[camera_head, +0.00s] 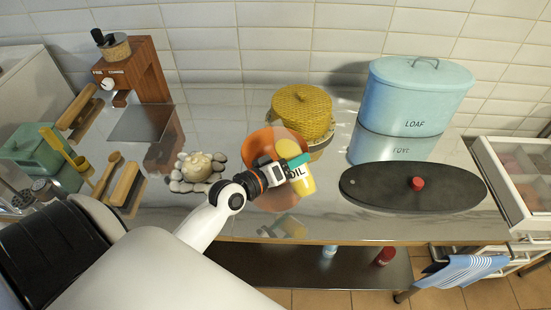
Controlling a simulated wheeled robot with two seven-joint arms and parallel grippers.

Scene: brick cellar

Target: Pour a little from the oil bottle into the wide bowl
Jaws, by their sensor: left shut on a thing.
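No flow of oil shows. My right gripper is not in view.
A yellow woven basket (303,108) stands close behind the bowl. A blue LOAF bin (413,95) and a dark oval board (412,188) with a red knob are to the right. Pale stones ring a light object (197,166) left of the bowl. A wooden grinder (130,68) stands back left.

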